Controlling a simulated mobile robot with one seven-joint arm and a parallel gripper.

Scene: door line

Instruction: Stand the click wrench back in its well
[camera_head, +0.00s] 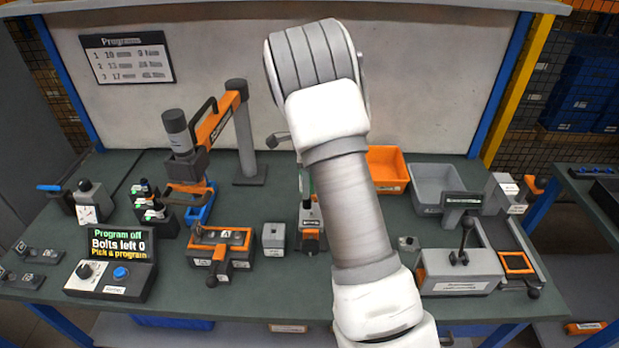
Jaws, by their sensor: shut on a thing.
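My arm rises through the middle of the view and hides the bench behind it. My gripper is not visible, and I cannot make out the click wrench for certain. A dark and orange fixture (311,238) with something thin and green above it stands just left of my arm, partly hidden. At the right back, a grey block (502,192) has an orange-handled tool (533,186) beside it. I cannot tell which holder is the wrench's well.
An orange-armed tool stand (221,118), a control box (112,272) reading "Program off, Bolts left 0, Pick a program", and an orange clamp fixture (221,247) crowd the left. An orange bin (387,168), a grey bin (436,185) and a lever press (460,272) stand right.

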